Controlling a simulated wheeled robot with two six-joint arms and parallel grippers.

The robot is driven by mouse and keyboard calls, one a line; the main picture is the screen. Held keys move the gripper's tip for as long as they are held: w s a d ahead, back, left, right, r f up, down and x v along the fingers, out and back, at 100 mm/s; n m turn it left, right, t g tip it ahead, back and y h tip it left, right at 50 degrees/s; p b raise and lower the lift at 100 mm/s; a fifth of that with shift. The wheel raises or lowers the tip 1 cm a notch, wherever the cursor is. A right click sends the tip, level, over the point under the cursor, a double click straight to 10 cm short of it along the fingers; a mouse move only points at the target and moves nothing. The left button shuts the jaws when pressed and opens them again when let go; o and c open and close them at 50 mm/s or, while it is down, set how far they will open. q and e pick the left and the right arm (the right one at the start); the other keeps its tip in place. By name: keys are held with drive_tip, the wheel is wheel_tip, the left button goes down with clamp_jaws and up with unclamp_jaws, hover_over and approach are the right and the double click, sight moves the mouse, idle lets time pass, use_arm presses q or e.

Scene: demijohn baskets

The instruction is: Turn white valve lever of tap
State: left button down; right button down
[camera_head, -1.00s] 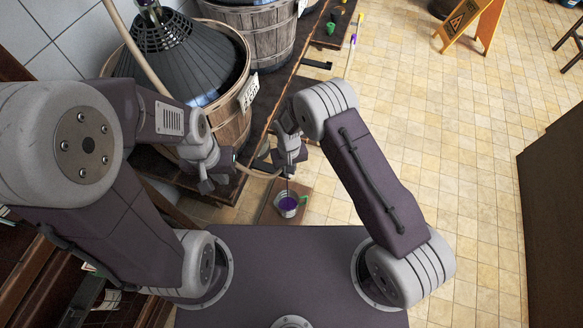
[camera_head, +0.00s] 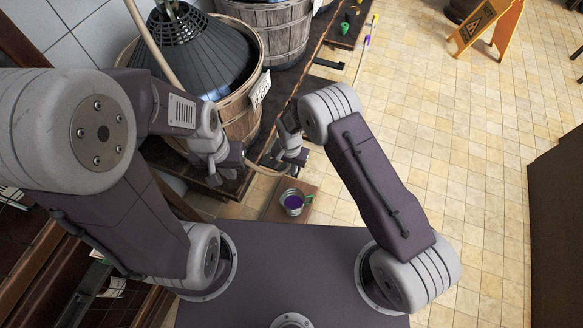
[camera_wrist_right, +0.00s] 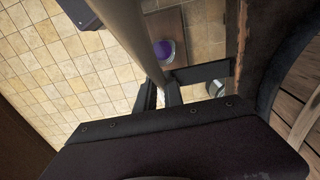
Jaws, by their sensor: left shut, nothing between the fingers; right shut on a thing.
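My left gripper (camera_head: 222,173) is shut and empty beside the front of the near wooden basket. My right gripper (camera_head: 279,160) is shut on a tan hose (camera_head: 252,166) near the bench edge. In the right wrist view the hose (camera_wrist_right: 128,38) runs down to the closed fingers (camera_wrist_right: 165,95). A metal bucket (camera_head: 292,203) with purple liquid stands on a brown board below; it also shows in the right wrist view (camera_wrist_right: 165,51). I cannot make out the tap or its white lever; the grippers and arms may hide them.
The near basket (camera_head: 240,117) holds a demijohn under a dark ribbed cover (camera_head: 190,50). Another wooden basket (camera_head: 272,35) stands behind it. A yellow floor sign (camera_head: 487,25) stands far right. The tiled floor (camera_head: 455,140) is open.

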sight(290, 171)
idle(0.4)
drive_tip(key=c, duration=1.4)
unclamp_jaws()
drive_tip(key=shift+c, duration=0.2)
wheel_tip(290, 171, up, 9)
drive_tip(key=p, duration=0.1)
drive_tip(key=shift+p, duration=0.35)
